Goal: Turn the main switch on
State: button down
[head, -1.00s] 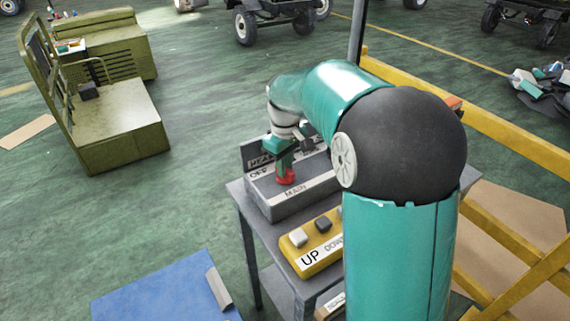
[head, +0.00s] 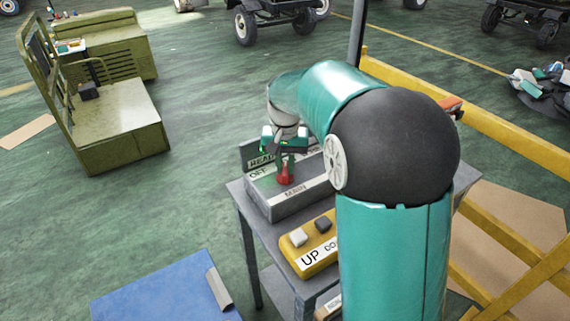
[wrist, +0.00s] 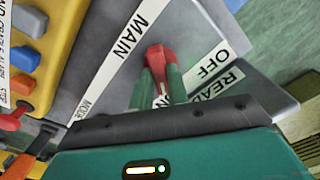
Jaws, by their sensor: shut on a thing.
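The main switch is a red handle (head: 285,174) on a grey box (head: 300,202) labelled MAIN, with an OFF label at its left end. In the wrist view the red handle (wrist: 158,58) lies between the green fingertips. My gripper (head: 285,163) comes down on the handle from above and is shut on it; in the wrist view the fingers (wrist: 160,84) flank it on both sides. A READY plate (head: 262,160) stands behind the box, partly hidden by my gripper.
A yellow control box (head: 318,262) with several buttons, one side marked UP, sits in front on the same grey stand. A yellow railing (head: 515,150) runs along the right.

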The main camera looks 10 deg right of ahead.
aim_at(285, 168)
jog(key=shift+m, duration=0.8)
jog(key=shift+r, duration=0.1)
jog(key=c, duration=1.4)
grip_release()
jog(key=shift+o, duration=0.2)
notch_tip(285, 168, up, 14)
